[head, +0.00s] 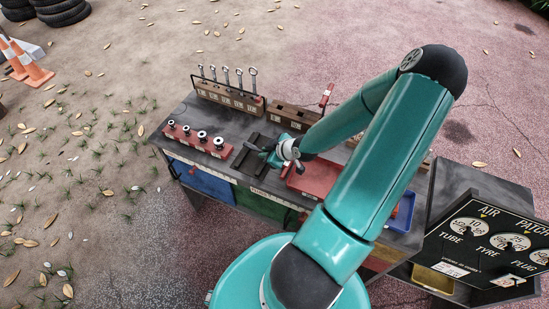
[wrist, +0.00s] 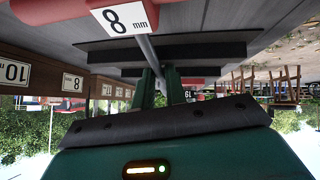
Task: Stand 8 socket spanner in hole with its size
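The 8 mm socket spanner shows in the wrist view with a red handle (wrist: 190,16) bearing a white "8 mm" label and a grey shaft (wrist: 147,48). Its far end is hidden by my fingers. My gripper (wrist: 162,80) has its two green fingers close on either side of the shaft, apparently closed on it. In the head view my gripper (head: 270,154) is low over the black rails (head: 246,152) on the bench. The wooden block (head: 292,117) stands behind; in the wrist view its labels read 10, 8 and others, upside down (wrist: 40,78).
Another red-handled spanner (head: 325,97) stands in the block's right part. A red socket rack (head: 196,138) is to the left, and a rack of upright spanners (head: 228,95) behind it. A red tray (head: 310,181) and a blue tray (head: 402,212) lie to the right.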

